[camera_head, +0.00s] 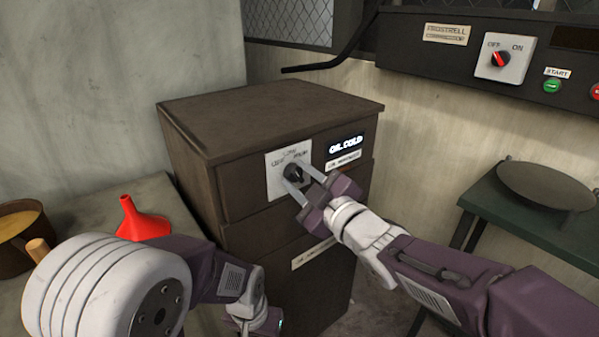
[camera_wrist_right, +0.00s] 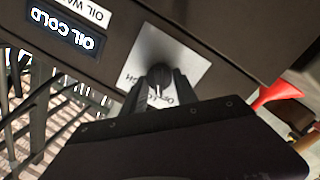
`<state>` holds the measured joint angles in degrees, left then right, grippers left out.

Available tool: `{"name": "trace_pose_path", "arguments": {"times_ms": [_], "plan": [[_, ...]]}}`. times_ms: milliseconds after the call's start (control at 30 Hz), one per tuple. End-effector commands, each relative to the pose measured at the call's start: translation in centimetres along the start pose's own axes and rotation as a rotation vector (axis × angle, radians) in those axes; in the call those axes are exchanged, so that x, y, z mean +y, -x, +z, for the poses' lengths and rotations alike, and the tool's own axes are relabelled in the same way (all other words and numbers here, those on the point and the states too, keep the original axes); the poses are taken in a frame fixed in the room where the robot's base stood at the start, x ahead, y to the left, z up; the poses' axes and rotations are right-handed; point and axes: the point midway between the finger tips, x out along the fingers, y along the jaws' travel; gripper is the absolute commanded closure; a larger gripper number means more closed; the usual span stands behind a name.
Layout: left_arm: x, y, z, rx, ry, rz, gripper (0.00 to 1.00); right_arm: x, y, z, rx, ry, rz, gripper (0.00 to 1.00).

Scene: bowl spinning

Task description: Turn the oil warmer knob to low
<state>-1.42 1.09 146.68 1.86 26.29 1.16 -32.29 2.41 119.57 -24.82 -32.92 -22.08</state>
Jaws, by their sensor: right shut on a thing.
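The oil warmer is a brown cabinet (camera_head: 270,115) with a white dial plate (camera_head: 275,187) on its front. A black knob (camera_head: 293,173) sits on the plate, and it also shows in the right wrist view (camera_wrist_right: 160,72). A lit display (camera_head: 346,145) beside it reads "OIL COLD". My right gripper (camera_head: 296,184) is at the plate, shut on the knob with a finger on either side. Its fingers hide part of the plate's lettering, so I cannot tell the exact setting. My left gripper (camera_head: 250,318) is low in front of the cabinet, partly cut off, and its fingers are not clear.
A red funnel (camera_head: 140,222) and a brown pot (camera_head: 22,235) stand on the counter at left. A control panel with an OFF/ON switch (camera_head: 501,59) is on the right wall. A dark round plate (camera_head: 545,187) lies on a green table (camera_head: 510,215) at right.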

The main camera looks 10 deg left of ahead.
Motion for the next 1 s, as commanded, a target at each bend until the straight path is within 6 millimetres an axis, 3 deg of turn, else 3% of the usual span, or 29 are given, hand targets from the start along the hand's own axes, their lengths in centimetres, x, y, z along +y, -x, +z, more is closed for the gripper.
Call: {"name": "trace_pose_path", "arguments": {"times_ms": [100, 500, 1000], "plan": [[0.0, 1.6, -0.2, 0.0, 0.0, 0.0, 0.64, 0.3, 0.0, -0.3, -0.01, -0.099, -0.012, 1.0], [0.1, 4.7, -0.5, 0.0, 0.0, 0.0, 0.64, 0.4, 0.0, -0.2, -0.03, -0.398, -0.041, 1.0], [0.1, 6.0, -0.6, 0.0, 0.0, 0.0, 0.64, 0.3, 0.0, 0.0, -0.038, -0.549, -0.054, 1.0]]}}
